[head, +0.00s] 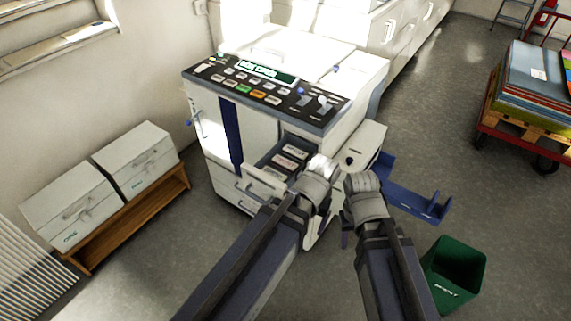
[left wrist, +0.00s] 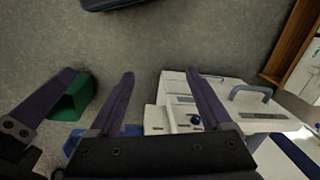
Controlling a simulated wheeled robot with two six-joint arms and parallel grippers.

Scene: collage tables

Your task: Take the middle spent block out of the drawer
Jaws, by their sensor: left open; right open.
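The open drawer (head: 262,177) sticks out of the front of the white machine. Three labelled blocks lie in it in a row. The middle block (head: 286,161) looks pinkish, between a pale block (head: 297,151) behind and another (head: 275,172) in front. My left gripper (head: 320,168) is just right of the drawer, its fingers mostly hidden in the head view. In the left wrist view (left wrist: 160,72) its two fingers are apart with nothing between them. My right gripper (head: 362,184) is beside it, further right, open, with no block visible at it.
The white machine (head: 215,145) has a button panel (head: 262,90) on top. A blue tray (head: 415,200) juts from its right side. A green bin (head: 455,270) stands on the floor at right. White boxes (head: 70,205) sit on a low wooden shelf at left. A loaded cart (head: 520,130) is at far right.

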